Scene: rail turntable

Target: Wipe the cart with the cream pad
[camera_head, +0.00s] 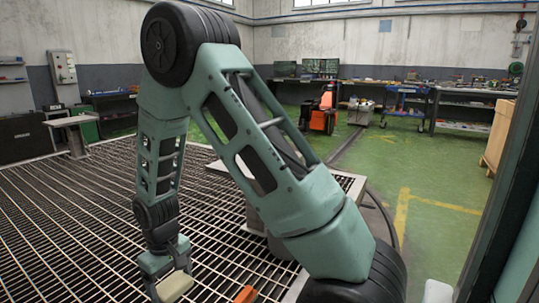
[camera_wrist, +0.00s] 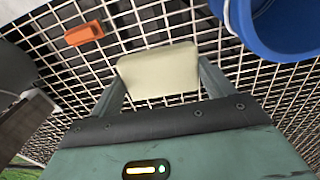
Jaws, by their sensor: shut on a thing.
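My gripper (camera_head: 168,277) is low over the metal grating, left of the picture's middle. It is shut on the cream pad (camera_head: 174,287). In the wrist view the cream pad (camera_wrist: 157,70) lies between the two fingers of my gripper (camera_wrist: 161,82), its pale flat face showing. I cannot tell whether the pad touches the grating. No cart is clear near the gripper. Across the room are an orange-red machine (camera_head: 323,114) and a blue-topped trolley or bench (camera_head: 407,101); I cannot tell if either is the cart.
An orange block (camera_head: 245,294) lies on the grating (camera_head: 60,220), right of my gripper; the wrist view shows the block (camera_wrist: 84,33) too. A blue bucket (camera_wrist: 280,35) is close at the wrist view's upper right. Green floor (camera_head: 430,190) is open beyond.

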